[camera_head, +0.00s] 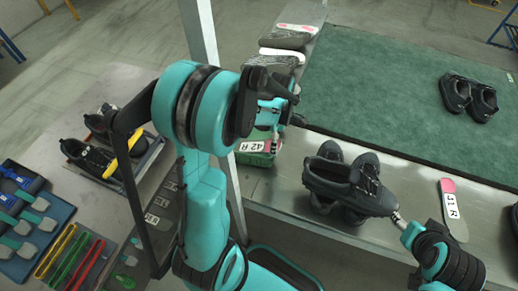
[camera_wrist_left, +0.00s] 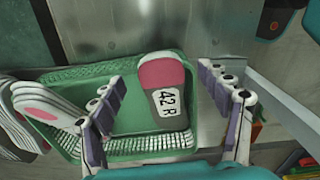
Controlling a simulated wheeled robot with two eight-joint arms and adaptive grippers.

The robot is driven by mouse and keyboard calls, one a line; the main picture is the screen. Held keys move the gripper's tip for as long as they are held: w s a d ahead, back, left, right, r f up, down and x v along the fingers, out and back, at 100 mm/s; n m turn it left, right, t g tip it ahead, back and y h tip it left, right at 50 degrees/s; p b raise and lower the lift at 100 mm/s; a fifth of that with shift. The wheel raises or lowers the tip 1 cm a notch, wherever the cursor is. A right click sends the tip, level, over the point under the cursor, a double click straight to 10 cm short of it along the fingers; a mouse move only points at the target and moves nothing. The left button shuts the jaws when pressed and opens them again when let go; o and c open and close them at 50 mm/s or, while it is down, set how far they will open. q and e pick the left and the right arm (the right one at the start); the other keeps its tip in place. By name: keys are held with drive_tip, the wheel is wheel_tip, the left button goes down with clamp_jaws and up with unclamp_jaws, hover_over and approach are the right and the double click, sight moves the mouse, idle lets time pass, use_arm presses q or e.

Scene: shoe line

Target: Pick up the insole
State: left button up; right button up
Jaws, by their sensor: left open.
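The insole (camera_wrist_left: 164,92), with a pink heel and a white label reading 42 R, lies in a green basket (camera_wrist_left: 150,146). In the head view, the label of the insole (camera_head: 252,147) shows over the basket (camera_head: 258,161), partly hidden by my left arm. My left gripper (camera_wrist_left: 160,75) is open above the basket, with the insole between its fingers and nothing held. It also shows in the head view (camera_head: 290,105). My right gripper (camera_head: 401,220) is by the black shoes (camera_head: 345,185); whether its jaws are open or touch a shoe is unclear.
Another insole (camera_head: 453,210) lies on the metal table, right of the shoes. Several insoles (camera_head: 285,40) lie behind the basket. A green mat (camera_head: 400,100) bears another shoe pair (camera_head: 468,96). A metal post (camera_head: 203,35) stands near my left arm. Tools lie at left.

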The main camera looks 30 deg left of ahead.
use_arm(q)
wheel_tip(320, 180, down, 2)
drive_tip(key=shift+f+b, duration=0.2)
drive_tip(key=shift+b, duration=0.1)
drive_tip(key=c, duration=1.1)
drive_tip(key=shift+r, duration=0.1)
drive_tip(key=shift+c, duration=0.2)
